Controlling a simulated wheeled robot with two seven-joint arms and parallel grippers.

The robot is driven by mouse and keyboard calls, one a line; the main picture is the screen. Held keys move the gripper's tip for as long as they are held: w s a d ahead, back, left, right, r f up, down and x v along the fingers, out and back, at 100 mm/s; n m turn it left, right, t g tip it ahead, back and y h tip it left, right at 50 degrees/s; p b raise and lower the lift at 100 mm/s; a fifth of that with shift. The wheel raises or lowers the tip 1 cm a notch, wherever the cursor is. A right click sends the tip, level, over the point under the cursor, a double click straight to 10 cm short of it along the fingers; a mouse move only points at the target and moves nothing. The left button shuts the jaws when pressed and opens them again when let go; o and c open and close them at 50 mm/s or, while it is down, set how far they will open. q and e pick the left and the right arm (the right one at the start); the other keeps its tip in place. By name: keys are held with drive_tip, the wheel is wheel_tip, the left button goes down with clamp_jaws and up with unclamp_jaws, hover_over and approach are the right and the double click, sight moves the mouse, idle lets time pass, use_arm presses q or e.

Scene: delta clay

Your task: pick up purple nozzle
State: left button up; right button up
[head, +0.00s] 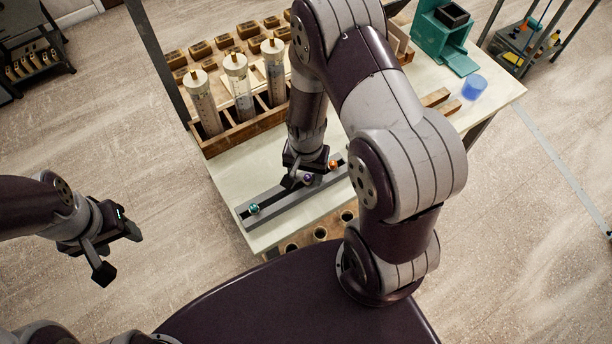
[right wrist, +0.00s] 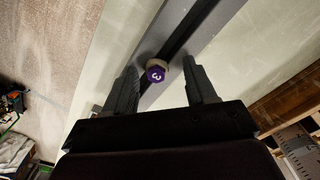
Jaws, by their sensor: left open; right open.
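The purple nozzle (head: 308,178) sits in the grey slotted rail (head: 282,205) on the table, between a green nozzle (head: 254,209) to its left and an orange nozzle (head: 333,165) to its right. In the right wrist view the purple nozzle (right wrist: 156,72) shows a purple hexagonal top marked 3. My right gripper (right wrist: 164,80) is open, with one finger on each side of the nozzle and visible gaps to both. It also shows at the rail in the head view (head: 306,174). My left gripper (head: 118,250) is open and empty, off the table at the left.
A wooden rack (head: 240,135) with several upright syringes stands behind the rail. A teal stand (head: 440,40) and a blue cup (head: 474,87) are at the table's right. Round holes line the table's front edge. The tabletop left of the rail is clear.

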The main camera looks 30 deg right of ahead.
drive_tip(key=shift+s, duration=0.15)
drive_tip(key=c, duration=0.9)
drive_tip(key=shift+d, duration=0.2)
clamp_jaws()
drive_tip(key=shift+a+r, duration=0.1)
